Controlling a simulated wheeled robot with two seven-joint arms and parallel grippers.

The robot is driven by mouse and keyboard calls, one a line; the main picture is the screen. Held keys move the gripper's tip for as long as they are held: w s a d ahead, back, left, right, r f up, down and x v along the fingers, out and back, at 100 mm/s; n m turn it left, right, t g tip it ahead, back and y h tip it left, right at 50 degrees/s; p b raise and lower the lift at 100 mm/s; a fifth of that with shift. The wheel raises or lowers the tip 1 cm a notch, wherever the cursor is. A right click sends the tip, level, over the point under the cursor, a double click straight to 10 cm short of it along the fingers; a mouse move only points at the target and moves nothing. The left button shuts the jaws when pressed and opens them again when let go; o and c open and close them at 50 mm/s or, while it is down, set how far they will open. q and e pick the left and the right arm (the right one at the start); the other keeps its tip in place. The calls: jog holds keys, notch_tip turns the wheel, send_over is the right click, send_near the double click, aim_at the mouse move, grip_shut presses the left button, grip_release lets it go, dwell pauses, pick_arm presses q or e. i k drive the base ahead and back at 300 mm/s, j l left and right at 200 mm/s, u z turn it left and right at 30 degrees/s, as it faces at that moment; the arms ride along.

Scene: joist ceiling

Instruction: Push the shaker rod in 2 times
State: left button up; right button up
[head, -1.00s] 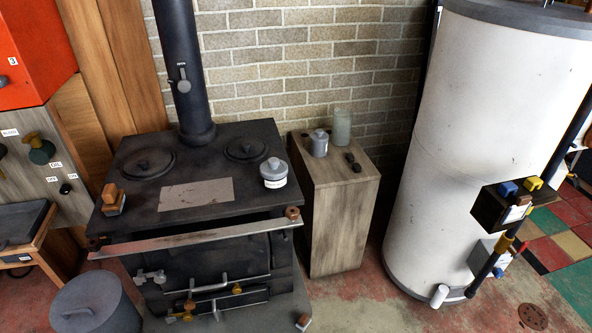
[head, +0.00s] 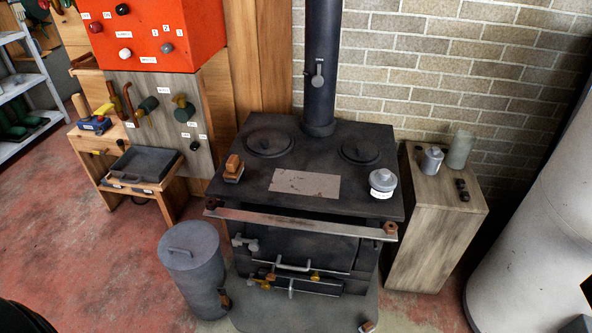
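The black stove (head: 330,190) stands in the middle of the head view, its front facing me. Low on its front are several handles and fittings. A grey fitting (head: 246,242) sticks out at the left of the front. A grey bar handle (head: 292,267) with brass-coloured knobs crosses the lower door. I cannot tell which of these is the shaker rod, or how far in it is. Neither gripper shows. A dark shape at the bottom left corner is too cropped to name.
A lidded grey bin (head: 190,262) stands on the floor left of the stove. A metal rail (head: 300,224) runs across its front edge. A wooden cabinet (head: 430,235) and white tank (head: 540,200) stand at right. Red floor (head: 85,250) is open at left.

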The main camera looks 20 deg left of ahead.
aim_at(270, 276)
jog(key=u, duration=1.05)
jog(key=k+j+z, duration=0.1)
jog(key=j+z, duration=0.2)
jog(key=k+j+z, duration=0.1)
jog(key=j+z, duration=0.25)
